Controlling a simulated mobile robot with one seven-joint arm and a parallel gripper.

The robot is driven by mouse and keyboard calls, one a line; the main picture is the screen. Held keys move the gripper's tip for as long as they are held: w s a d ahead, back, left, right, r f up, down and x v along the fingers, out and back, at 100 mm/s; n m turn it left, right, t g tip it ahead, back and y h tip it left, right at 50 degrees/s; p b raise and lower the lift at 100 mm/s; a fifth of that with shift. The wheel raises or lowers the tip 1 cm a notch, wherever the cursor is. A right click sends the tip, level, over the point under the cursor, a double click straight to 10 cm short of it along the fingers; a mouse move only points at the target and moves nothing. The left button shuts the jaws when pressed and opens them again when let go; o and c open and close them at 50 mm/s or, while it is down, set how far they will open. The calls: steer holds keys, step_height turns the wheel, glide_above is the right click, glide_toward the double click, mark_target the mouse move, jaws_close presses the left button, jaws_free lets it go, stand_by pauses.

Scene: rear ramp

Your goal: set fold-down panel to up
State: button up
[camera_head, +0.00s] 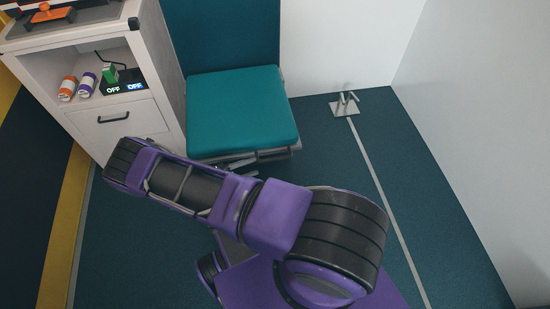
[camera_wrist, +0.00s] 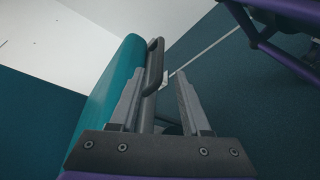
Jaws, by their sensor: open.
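The fold-down panel looks to be the teal padded seat (camera_head: 242,112), which lies flat, folded down from the teal wall backing. In the wrist view its teal side (camera_wrist: 112,85) runs along the left of my gripper (camera_wrist: 160,78). A dark bar handle (camera_wrist: 153,66) stands along the panel's edge, just ahead of and between my fingertips. The two grey fingers are apart and hold nothing. I cannot tell whether a finger touches the handle. In the head view my arm crosses in front of the seat, and my gripper is not clearly seen there.
A white cabinet (camera_head: 172,82) with a closed drawer (camera_head: 114,117) stands left of the seat. Its shelf holds small cans (camera_head: 67,88) and a switch box (camera_head: 124,82). A metal floor fitting (camera_head: 345,105) sits at the back right.

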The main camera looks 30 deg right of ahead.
mark_target(272, 160)
steer(key=x, duration=1)
steer(key=shift+d, duration=0.15)
jaws_close()
stand_by(1.0)
